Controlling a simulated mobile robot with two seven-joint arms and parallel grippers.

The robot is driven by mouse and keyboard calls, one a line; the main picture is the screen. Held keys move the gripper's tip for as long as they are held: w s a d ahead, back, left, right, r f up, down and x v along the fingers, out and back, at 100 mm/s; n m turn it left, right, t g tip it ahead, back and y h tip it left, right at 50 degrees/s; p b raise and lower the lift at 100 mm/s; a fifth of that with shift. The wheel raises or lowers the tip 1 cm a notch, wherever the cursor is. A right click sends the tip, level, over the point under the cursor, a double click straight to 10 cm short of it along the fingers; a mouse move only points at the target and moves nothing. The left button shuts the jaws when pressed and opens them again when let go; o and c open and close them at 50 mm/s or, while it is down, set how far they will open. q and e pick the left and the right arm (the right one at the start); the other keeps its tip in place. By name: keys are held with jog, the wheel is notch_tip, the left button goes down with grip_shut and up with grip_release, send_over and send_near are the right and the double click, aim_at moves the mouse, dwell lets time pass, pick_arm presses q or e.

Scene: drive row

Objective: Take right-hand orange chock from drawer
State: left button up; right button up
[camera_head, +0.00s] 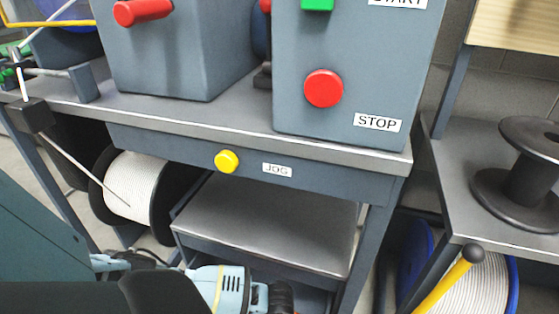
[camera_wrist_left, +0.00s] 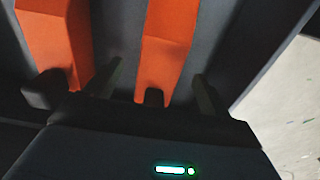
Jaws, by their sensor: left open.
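Two orange chocks lie side by side on a dark grey surface in the left wrist view: the left-hand chock (camera_wrist_left: 58,38) and the right-hand chock (camera_wrist_left: 166,45). My left gripper (camera_wrist_left: 157,82) is open, with one dark finger on each side of the right-hand chock's near end. Contact between the fingers and the chock cannot be told. A small dark piece shows at the near end of each chock. In the head view my left forearm and light-blue wrist reach along the bottom edge, and the chocks are out of sight. My right gripper is not in view.
A grey bench (camera_head: 230,118) carries machine boxes with a red stop button (camera_head: 323,88). A yellow jog button (camera_head: 227,161) is on its front. A grey shelf-like panel (camera_head: 270,220) sits below. A white cable reel (camera_head: 138,187) is at left; a yellow-handled lever (camera_head: 447,283) stands at right.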

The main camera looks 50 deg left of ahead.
pick_arm(q)
notch_tip(320, 180, down, 4)
jog(key=shift+d+f+b, duration=0.15)
jog(key=shift+b, duration=0.85)
jog(key=c, duration=1.3)
jog(key=shift+c, duration=0.2)
jog(key=shift+r+p, duration=0.4)
jog(key=shift+r, duration=0.3)
notch_tip(320, 180, up, 7)
jog(key=p, duration=0.3)
jog(key=shift+r+p, duration=0.2)
jog(key=shift+p, duration=0.15)
jog(key=shift+r+p, duration=0.3)
jog(key=shift+r, duration=0.45)
